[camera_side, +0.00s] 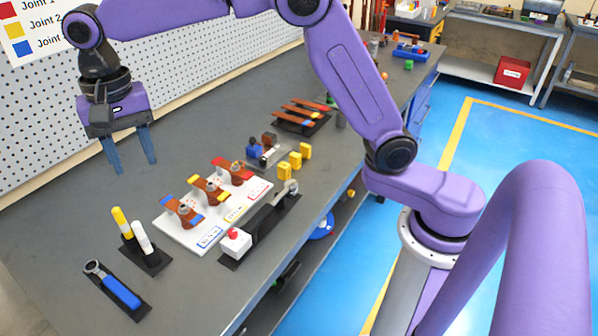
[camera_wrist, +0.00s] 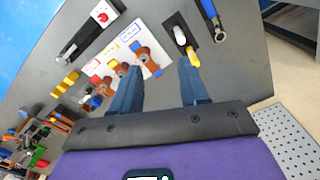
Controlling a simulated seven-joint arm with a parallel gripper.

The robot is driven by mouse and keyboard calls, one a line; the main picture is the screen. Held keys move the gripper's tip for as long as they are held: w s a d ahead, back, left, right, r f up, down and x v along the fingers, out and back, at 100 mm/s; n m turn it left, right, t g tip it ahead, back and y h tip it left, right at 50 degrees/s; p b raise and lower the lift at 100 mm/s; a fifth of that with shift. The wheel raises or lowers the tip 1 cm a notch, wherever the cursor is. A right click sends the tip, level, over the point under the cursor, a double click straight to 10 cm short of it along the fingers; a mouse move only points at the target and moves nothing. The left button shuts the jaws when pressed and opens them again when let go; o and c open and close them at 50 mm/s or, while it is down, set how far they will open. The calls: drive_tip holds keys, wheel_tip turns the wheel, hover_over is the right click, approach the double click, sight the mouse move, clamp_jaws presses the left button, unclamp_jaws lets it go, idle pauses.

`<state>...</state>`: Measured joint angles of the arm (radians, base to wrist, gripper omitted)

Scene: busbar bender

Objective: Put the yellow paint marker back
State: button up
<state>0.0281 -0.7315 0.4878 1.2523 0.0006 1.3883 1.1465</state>
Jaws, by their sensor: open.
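The yellow paint marker (camera_side: 122,222) stands next to a white marker (camera_side: 144,237) on a small black holder (camera_side: 154,262) at the front left of the bench. Both markers lean slightly in the side view. The wrist view also shows the yellow marker (camera_wrist: 194,60), the white marker (camera_wrist: 180,37) and the holder (camera_wrist: 191,24). My gripper (camera_side: 135,167) is open and empty, fingers pointing down, above the bench and apart from the markers. In the wrist view, the yellow marker is close to the right finger of my gripper (camera_wrist: 160,64). The yellow marker's lower end is hard to make out.
A blue-handled wrench (camera_side: 120,291) lies on a black mat in front of the holder. A white board (camera_side: 203,236) with copper busbar joints is to the right, beside a bender tool (camera_side: 262,222). Yellow blocks (camera_side: 295,163) stand behind. The pegboard wall (camera_side: 40,130) borders the bench.

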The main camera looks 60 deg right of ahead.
drive_tip(key=s+d+f+n, duration=0.4)
drive_tip(key=s+d+n, duration=0.4)
drive_tip(key=s+d, duration=0.3)
drive_tip(key=s+d+f+n, duration=0.3)
drive_tip(key=s+d+n, duration=0.6)
drive_tip(key=s, duration=1)
drive_tip(key=shift+d+f+n, duration=0.3)
drive_tip(key=shift+d+f, duration=0.05)
drive_tip(key=shift+d, duration=0.8)
